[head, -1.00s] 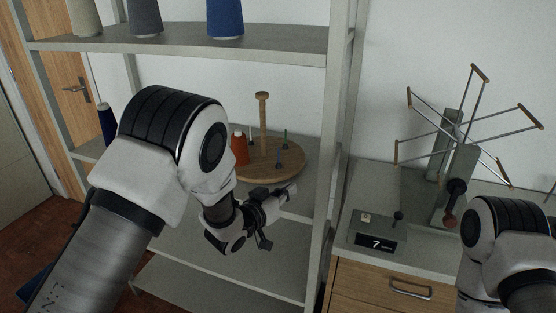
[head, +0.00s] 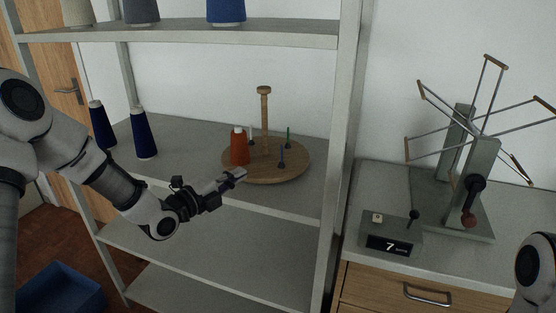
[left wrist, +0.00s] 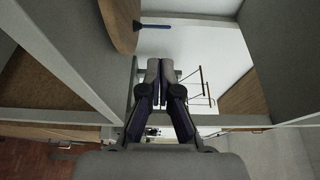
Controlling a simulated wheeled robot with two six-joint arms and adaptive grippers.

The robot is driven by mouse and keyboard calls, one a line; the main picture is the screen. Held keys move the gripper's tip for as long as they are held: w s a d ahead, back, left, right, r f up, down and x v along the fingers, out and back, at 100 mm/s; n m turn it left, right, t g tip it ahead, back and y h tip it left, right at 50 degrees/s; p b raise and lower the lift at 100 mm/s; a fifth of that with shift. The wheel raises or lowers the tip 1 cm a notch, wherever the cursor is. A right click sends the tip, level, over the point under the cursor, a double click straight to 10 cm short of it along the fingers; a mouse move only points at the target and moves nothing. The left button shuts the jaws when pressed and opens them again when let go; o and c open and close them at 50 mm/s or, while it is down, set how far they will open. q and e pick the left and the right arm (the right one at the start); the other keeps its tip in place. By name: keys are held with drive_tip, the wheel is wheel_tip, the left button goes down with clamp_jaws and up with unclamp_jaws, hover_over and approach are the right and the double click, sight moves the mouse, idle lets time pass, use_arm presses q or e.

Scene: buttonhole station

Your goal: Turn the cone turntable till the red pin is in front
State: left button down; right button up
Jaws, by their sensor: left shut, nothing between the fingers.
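The cone turntable (head: 298,171) is a round wooden disc with a central wooden post (head: 264,120), on the middle shelf. An orange-red cone (head: 239,148) stands on its left side. A blue pin (head: 281,158) stands at front right, a green pin (head: 288,139) behind it, and a dark pin at the back left. I see no red pin; the cone could hide one. My left gripper (head: 240,175) is shut and empty at the disc's front left; I cannot tell if it touches. The left wrist view shows its closed fingers (left wrist: 160,69), the disc's edge (left wrist: 122,22) and the blue pin (left wrist: 168,26).
Two dark blue cones (head: 144,135) stand on the shelf to the left. A shelf upright (head: 345,130) rises right of the turntable. Beyond it, a skein winder (head: 470,180) and a counter box (head: 392,240) sit on a drawer cabinet. A blue bin (head: 62,288) is on the floor.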

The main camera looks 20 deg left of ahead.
use_arm(q)
drive_tip(key=p+x, duration=0.2)
drive_tip(key=x, duration=1.1)
drive_tip(key=shift+w+d, duration=0.1)
drive_tip(key=shift+f, duration=0.1)
